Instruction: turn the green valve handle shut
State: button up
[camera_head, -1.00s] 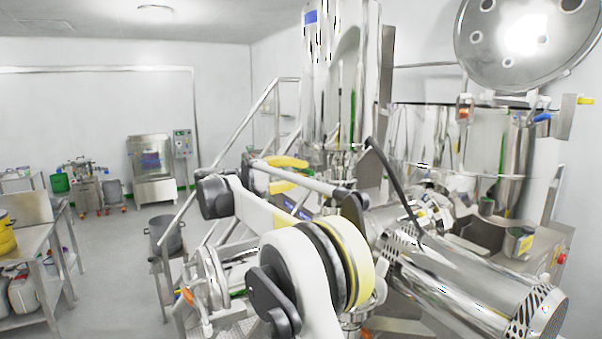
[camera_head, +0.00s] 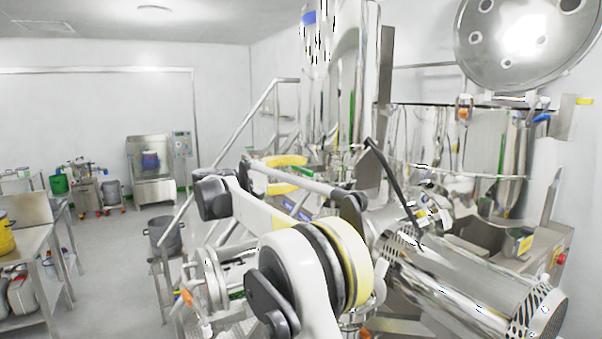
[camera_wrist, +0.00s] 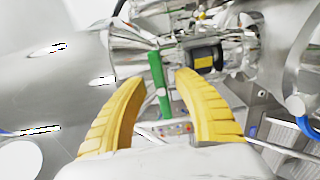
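The green valve handle (camera_wrist: 159,84) is a straight bar that shows upright in the wrist view, on a shiny steel pipe fitting. My gripper (camera_wrist: 161,76) has two yellow ribbed fingers spread apart, one on each side of the handle. A gap shows between the handle and each finger, and neither visibly touches it. In the head view my gripper (camera_head: 304,172) is beyond my arm, fingers spread. A bit of green shows near its fingertips there, too small to tell for sure as the handle.
A large steel vessel (camera_head: 455,140) with a raised round lid (camera_head: 528,45) and a steel motor cylinder (camera_head: 465,290) stand to the right. Stair rails (camera_head: 235,140) rise behind my arm. A steel pot (camera_head: 165,234) stands left of it. Open floor lies further left.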

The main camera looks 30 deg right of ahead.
jog(key=a, duration=1.1)
jog(key=shift+s+a, duration=0.2)
jog(key=shift+a, duration=0.1)
jog(key=s+d+f+n+t+y+b, duration=0.1)
jog(key=s+f+y+b, duration=0.2)
jog(key=s+f+b, duration=0.45)
jog(key=s+d+f+t+y+b, duration=0.1)
jog(key=s+f+y+b, duration=0.25)
jog(key=f, duration=0.65)
jog(key=s+d+f+n+t+y+b, duration=0.1)
jog(key=s+f+y+b, duration=0.1)
jog(key=s+f+b, duration=0.5)
jog(key=s+a+f+t+y+b, duration=0.1)
jog(key=s+a+f+y+b, duration=0.2)
jog(key=f, duration=0.8)
jog(key=s+a+f+m+t+y+b, duration=0.1)
jog(key=s+a+f+y+b, duration=0.2)
jog(key=s+f, duration=0.7)
jog(key=s+a+f+m+t+y+b, duration=0.1)
jog(key=s+a+f+y+b, duration=0.2)
jog(key=s+a+f+b, duration=0.3)
notch_tip(320, 180, down, 8)
jog(key=b, duration=0.3)
jog(key=shift+s, duration=0.2)
jog(key=shift+r+y, duration=0.1)
jog(key=shift+y, duration=0.15)
